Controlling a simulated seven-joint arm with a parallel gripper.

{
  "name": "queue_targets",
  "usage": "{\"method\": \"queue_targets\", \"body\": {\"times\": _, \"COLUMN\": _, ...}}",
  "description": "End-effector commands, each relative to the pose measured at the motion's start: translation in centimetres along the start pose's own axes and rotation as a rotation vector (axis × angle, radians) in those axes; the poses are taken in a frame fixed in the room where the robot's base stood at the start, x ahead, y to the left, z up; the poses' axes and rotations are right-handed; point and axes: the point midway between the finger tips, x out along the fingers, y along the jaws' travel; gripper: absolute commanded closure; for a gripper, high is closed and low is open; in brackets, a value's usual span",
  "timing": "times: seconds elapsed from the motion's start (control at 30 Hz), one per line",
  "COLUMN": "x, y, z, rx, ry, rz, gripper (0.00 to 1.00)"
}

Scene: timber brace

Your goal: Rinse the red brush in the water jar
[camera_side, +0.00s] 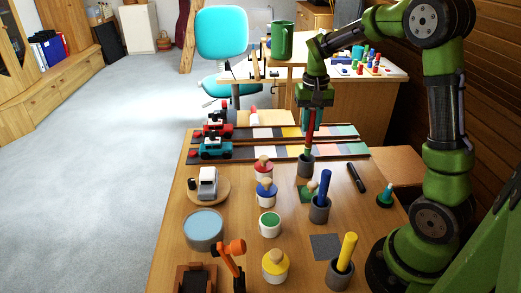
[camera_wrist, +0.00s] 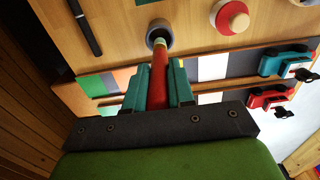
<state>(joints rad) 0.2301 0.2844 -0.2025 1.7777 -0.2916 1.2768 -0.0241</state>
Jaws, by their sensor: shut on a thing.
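My gripper (camera_side: 313,103) is shut on the red brush (camera_side: 309,130), which hangs upright between its fingers. In the wrist view the red brush (camera_wrist: 159,80) runs between the teal fingers (camera_wrist: 158,92). Its lower end meets the mouth of a grey cup (camera_side: 306,166), which also shows in the wrist view (camera_wrist: 160,33); I cannot tell how far inside it is. The water jar (camera_side: 203,230), a wide round vessel with pale blue water, stands at the left of the table, apart from my gripper and nearer the side camera.
A blue brush (camera_side: 325,187) and a yellow brush (camera_side: 347,252) stand in grey cups. Red (camera_side: 263,168), blue (camera_side: 266,194), green (camera_side: 269,224) and yellow (camera_side: 275,267) pots line the middle. An orange-headed arm-like object (camera_side: 232,250) stands beside the jar. Toy cars (camera_side: 214,147) sit behind.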

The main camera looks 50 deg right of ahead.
Motion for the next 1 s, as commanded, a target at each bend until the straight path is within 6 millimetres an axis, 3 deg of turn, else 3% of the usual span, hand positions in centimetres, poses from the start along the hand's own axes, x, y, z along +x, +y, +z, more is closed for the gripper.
{"method": "queue_targets", "body": {"times": 0.17, "x": -2.8, "y": -0.2, "z": 0.1, "rx": -0.006, "ry": 0.002, "rz": -0.001, "gripper": 1.0}}
{"method": "queue_targets", "body": {"times": 0.33, "x": -3.2, "y": -3.0, "z": 1.2, "rx": -0.081, "ry": -0.009, "rz": 0.006, "gripper": 1.0}}
{"method": "queue_targets", "body": {"times": 0.67, "x": -2.5, "y": -14.9, "z": 7.3, "rx": -0.292, "ry": -0.01, "rz": 0.017, "gripper": 1.0}}
{"method": "queue_targets", "body": {"times": 1.0, "x": -2.4, "y": -25.1, "z": 17.2, "rx": -0.299, "ry": -0.002, "rz": 0.016, "gripper": 1.0}}
